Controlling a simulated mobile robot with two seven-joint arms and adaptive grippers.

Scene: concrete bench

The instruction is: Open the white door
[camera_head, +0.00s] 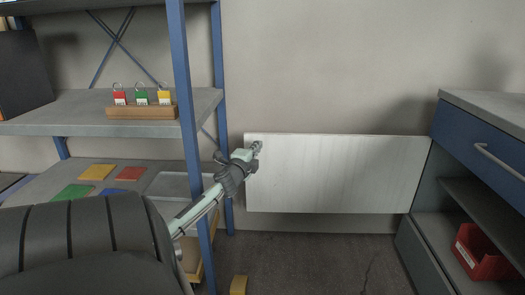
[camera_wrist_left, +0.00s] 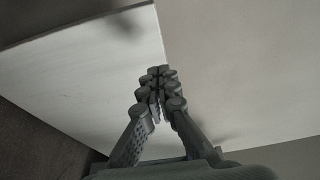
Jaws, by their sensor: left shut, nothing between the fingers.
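The white door (camera_head: 340,175) is a flat, wide panel low by the wall, between the shelf rack and the blue cabinet. My left gripper (camera_head: 256,149) is at the panel's upper left corner, with its fingers shut and empty. In the left wrist view the fingertips (camera_wrist_left: 160,75) are together at the edge of the white door (camera_wrist_left: 95,75). I cannot tell whether they touch it. No handle shows on the panel. My right gripper is in neither view.
A blue-posted shelf rack (camera_head: 183,95) stands left, its front post close to my left arm. A blue cabinet (camera_head: 482,145) with a drawer handle and a red bin (camera_head: 480,255) stand right. A yellow block (camera_head: 239,285) lies on the floor. The floor before the panel is mostly clear.

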